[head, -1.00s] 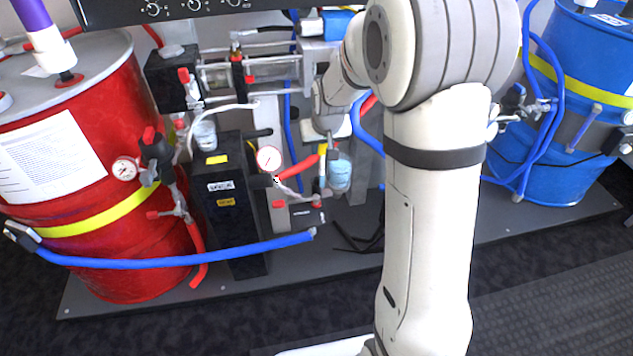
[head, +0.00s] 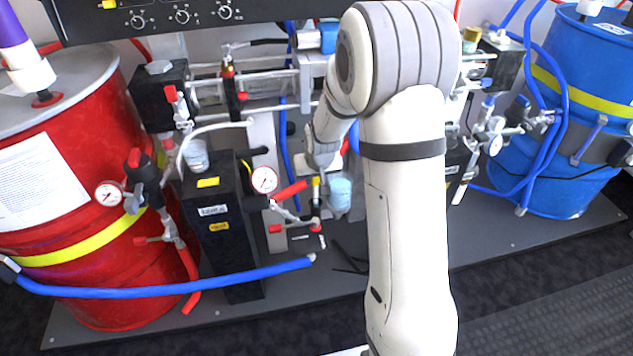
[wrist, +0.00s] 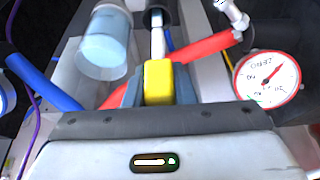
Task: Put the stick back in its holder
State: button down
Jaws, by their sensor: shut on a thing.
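The stick has a yellow handle (wrist: 158,82) and a thin pale shaft (wrist: 158,42) running away from my gripper in the wrist view. My gripper (wrist: 152,92) is shut on the yellow handle. The shaft's far end meets a dark round opening (wrist: 157,12) at the top of the wrist view; I cannot tell whether it is inside or only in front of it. In the head view the yellow handle (head: 316,187) shows small below my wrist, and my gripper (head: 318,178) is partly hidden by my arm.
A pale blue cup (wrist: 105,45) is close on the left of the stick, and a round gauge (wrist: 267,78) is on the right. A red hose (wrist: 205,47) passes behind the shaft. A black box (head: 222,225) and a red drum (head: 80,270) stand to the left, a blue drum (head: 560,160) to the right.

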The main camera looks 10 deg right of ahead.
jog(key=shift+f, duration=0.55)
jog(key=shift+f+b, duration=0.3)
jog(key=shift+f, duration=0.05)
jog(key=c, duration=1.2)
grip_release()
